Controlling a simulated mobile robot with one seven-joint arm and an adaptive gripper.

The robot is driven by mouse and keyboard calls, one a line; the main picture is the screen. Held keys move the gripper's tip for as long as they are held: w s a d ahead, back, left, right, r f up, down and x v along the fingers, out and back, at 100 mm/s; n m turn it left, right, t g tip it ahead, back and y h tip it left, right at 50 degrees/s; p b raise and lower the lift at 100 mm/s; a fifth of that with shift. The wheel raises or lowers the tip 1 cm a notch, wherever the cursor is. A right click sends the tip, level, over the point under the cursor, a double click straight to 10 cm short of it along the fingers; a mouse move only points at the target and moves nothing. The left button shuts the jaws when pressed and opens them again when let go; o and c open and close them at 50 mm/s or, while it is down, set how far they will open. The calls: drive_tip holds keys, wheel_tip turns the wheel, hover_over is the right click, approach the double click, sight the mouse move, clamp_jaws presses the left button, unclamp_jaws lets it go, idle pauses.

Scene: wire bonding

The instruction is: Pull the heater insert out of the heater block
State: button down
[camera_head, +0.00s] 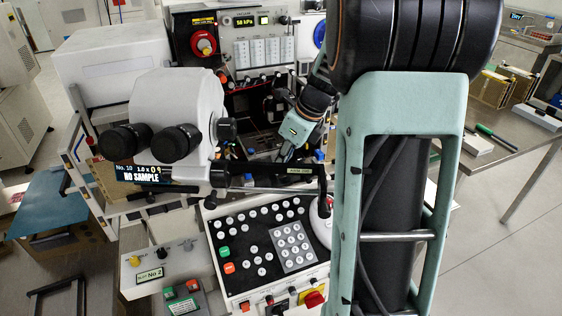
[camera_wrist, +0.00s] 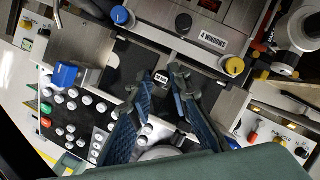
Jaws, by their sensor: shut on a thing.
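In the wrist view my gripper (camera_wrist: 162,82) has its two blue ribbed fingers angled in from the lower part of the picture. Their tips close on a small dark piece with a pale label (camera_wrist: 161,77), which I take to be the heater insert. In the head view my gripper (camera_head: 292,150) reaches down into the bonding machine behind the microscope, and its fingertips are hard to make out. I cannot clearly tell the heater block from the dark parts around the insert, nor whether the insert is still seated in it.
The microscope (camera_head: 178,120) stands close left of my arm, its dark bar running across in front of the gripper. A button panel (camera_head: 262,245) lies in front. Blue knobs (camera_wrist: 121,16) (camera_wrist: 65,75) and a yellow knob (camera_wrist: 234,66) stick up around the gripper.

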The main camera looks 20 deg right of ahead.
sight(283, 182)
drive_tip(key=shift+s, duration=2.25)
drive_tip(key=shift+s, duration=0.15)
drive_tip(key=shift+s, duration=0.9)
drive_tip(key=shift+s+f, duration=0.3)
drive_tip(key=shift+s, duration=0.3)
drive_tip(key=shift+s+d, duration=0.1)
drive_tip(key=shift+r+p, duration=0.1)
drive_tip(key=shift+p, duration=0.3)
drive_tip(key=shift+p+v, duration=0.75)
drive_tip(key=shift+v, duration=0.05)
drive_tip(key=shift+a+r+p, duration=0.2)
drive_tip(key=shift+r+p, duration=0.7)
drive_tip(key=shift+r, duration=0.1)
drive_tip(key=shift+a+r+p, duration=0.2)
drive_tip(key=shift+r+p, duration=0.65)
drive_tip(key=shift+r, duration=0.1)
